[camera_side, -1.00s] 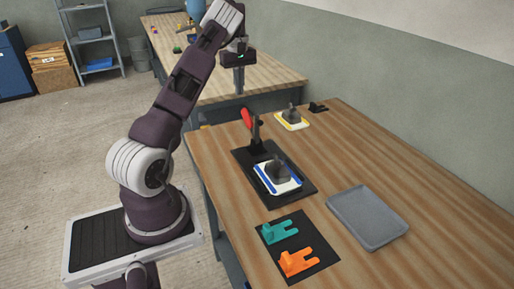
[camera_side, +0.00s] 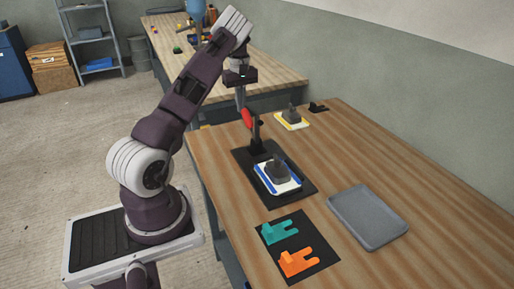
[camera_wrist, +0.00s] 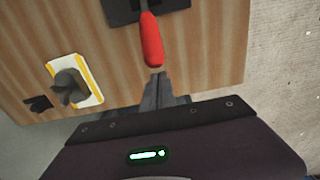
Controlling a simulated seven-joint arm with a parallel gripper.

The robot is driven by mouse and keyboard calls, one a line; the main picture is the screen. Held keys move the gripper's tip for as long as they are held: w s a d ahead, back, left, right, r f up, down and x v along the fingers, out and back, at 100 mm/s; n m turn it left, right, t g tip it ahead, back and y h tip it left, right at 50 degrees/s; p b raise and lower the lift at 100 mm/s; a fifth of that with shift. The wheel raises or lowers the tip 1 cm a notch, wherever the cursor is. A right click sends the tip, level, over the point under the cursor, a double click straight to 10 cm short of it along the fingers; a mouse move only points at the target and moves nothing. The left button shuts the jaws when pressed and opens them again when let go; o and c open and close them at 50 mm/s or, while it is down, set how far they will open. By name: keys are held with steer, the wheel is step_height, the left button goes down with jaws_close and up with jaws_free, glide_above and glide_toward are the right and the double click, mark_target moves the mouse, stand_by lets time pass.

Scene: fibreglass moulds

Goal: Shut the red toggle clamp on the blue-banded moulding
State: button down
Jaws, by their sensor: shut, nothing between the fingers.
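The blue-banded moulding (camera_side: 263,184), white with blue edge bands and a dark grey block on top, lies on a black board (camera_side: 300,186). The black toggle clamp (camera_side: 256,140) stands at the board's far end. Its red handle (camera_side: 247,119) points up, leaning slightly left, away from the moulding. My gripper (camera_side: 241,104) is shut and empty, with its fingers pointing down at the top of the handle. In the wrist view, the red handle (camera_wrist: 151,40) ends just beyond my fingertips (camera_wrist: 157,80); I cannot tell whether they touch. The moulding is out of the wrist view.
A yellow-edged moulding (camera_side: 292,125) and a small black fixture (camera_side: 318,108) are at the back. A grey tray (camera_side: 368,216) is at right. A black mat (camera_side: 317,262) in front holds a teal piece (camera_side: 279,232) and an orange piece (camera_side: 298,262).

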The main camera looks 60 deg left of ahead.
mark_target(246, 112)
steer(key=shift+d, duration=2.45)
steer(key=shift+d+r, duration=0.15)
steer(key=shift+d, duration=0.4)
steer(key=shift+d+r, duration=0.15)
steer(key=shift+d, duration=0.35)
steer(key=r, duration=0.2)
steer(key=a+r, duration=0.1)
steer(key=r, duration=0.1)
steer(key=a+r, duration=0.1)
steer(key=r, duration=0.2)
steer(key=shift+r, duration=0.1)
steer(key=shift+a+r, duration=0.1)
steer(key=shift+r, duration=0.45)
steer(key=s+d+r+m+t, duration=0.15)
steer(key=d+r, duration=0.25)
steer(key=d, duration=0.4)
steer(key=d+r+m+t+h, duration=0.1)
steer(key=d+r+m, duration=0.25)
steer(key=d, duration=0.35)
steer(key=s+d+r+m+t, duration=0.15)
steer(key=d+r, duration=0.25)
steer(key=d, duration=0.4)
steer(key=s+d+f+m+t+y, duration=0.1)
steer(key=s+d+f+m, duration=0.1)
steer(key=s+d+m, duration=0.9)
steer(key=s+d, duration=0.5)
steer(key=shift+s+d+t, duration=0.2)
steer(key=shift+t, duration=0.1)
